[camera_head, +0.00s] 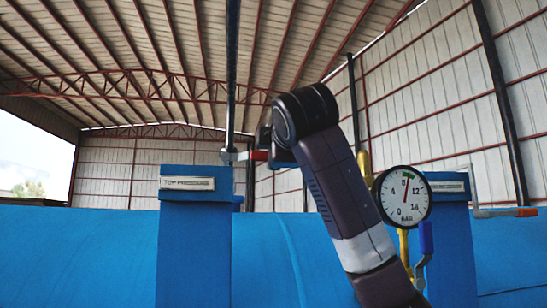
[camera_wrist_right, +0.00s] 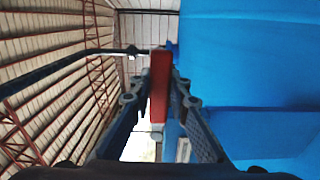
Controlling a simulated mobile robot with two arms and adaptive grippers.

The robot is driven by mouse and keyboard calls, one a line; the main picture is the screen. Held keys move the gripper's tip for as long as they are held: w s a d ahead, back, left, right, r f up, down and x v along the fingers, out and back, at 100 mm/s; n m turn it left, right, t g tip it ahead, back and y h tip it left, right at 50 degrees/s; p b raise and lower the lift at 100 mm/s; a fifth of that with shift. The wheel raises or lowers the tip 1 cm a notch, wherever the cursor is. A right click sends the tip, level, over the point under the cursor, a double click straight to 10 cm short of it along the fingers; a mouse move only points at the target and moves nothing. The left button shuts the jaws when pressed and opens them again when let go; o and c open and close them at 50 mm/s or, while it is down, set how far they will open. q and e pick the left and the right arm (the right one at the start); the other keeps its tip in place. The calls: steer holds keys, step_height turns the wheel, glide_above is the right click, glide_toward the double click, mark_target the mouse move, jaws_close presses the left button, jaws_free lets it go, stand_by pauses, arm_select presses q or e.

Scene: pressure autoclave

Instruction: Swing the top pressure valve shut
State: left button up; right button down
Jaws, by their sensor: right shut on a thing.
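The top pressure valve has a red handle (camera_head: 257,155) that sticks out level to the right of a grey fitting (camera_head: 229,155) on a vertical pipe, above the labelled left blue post (camera_head: 187,184). My right arm comes in from the lower right, and its gripper (camera_head: 275,147) is at the handle, partly hidden by the wrist. In the right wrist view the red handle (camera_wrist_right: 160,86) lies between the two fingers of my right gripper (camera_wrist_right: 158,100), which is shut on it. My left gripper is in neither view.
A round pressure gauge (camera_head: 403,196) stands right of my right arm, with a blue-handled valve (camera_head: 426,238) below it. An orange-tipped handle (camera_head: 525,212) sticks out at the far right, beside the right blue post (camera_head: 450,250). The blue vessel (camera_head: 80,255) fills the lower view.

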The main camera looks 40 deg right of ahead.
steer(key=shift+r, duration=0.2)
stand_by(0.3)
steer(key=c, duration=1.8)
jaws_free()
steer(key=shift+a, duration=0.1)
steer(key=v, duration=1.2)
